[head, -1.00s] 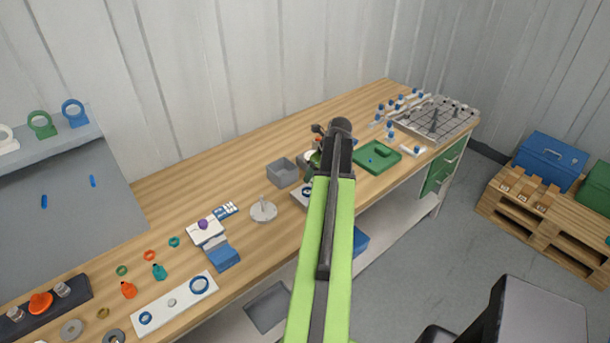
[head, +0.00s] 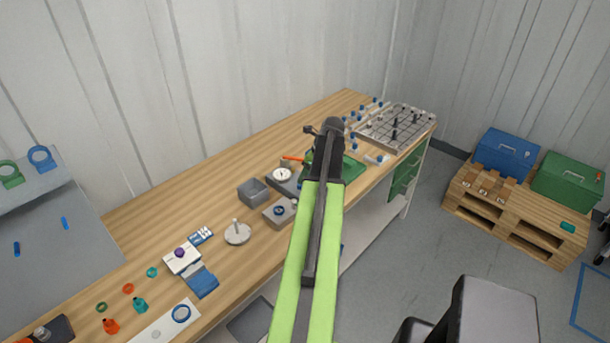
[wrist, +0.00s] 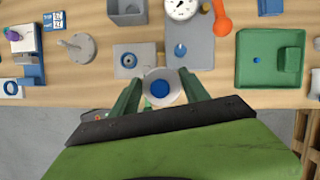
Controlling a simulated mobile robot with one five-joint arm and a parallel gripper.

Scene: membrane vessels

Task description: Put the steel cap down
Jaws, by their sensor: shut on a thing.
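The steel cap (wrist: 161,79) is a pale round piece with a blue disc in its middle. In the wrist view it sits between the two green fingers of my gripper (wrist: 160,90), which is shut on it. The cap appears over the front edge of the wooden bench (wrist: 95,97); its height above the bench cannot be told. In the head view my arm hides the gripper and the cap.
Behind the cap are a grey block with a blue ring (wrist: 127,60) and a grey plate (wrist: 203,50) with a blue-tipped part. A white gauge (head: 282,175), a grey open box (head: 253,191) and a green tray (wrist: 243,78) stand nearby. Bare wood lies between them.

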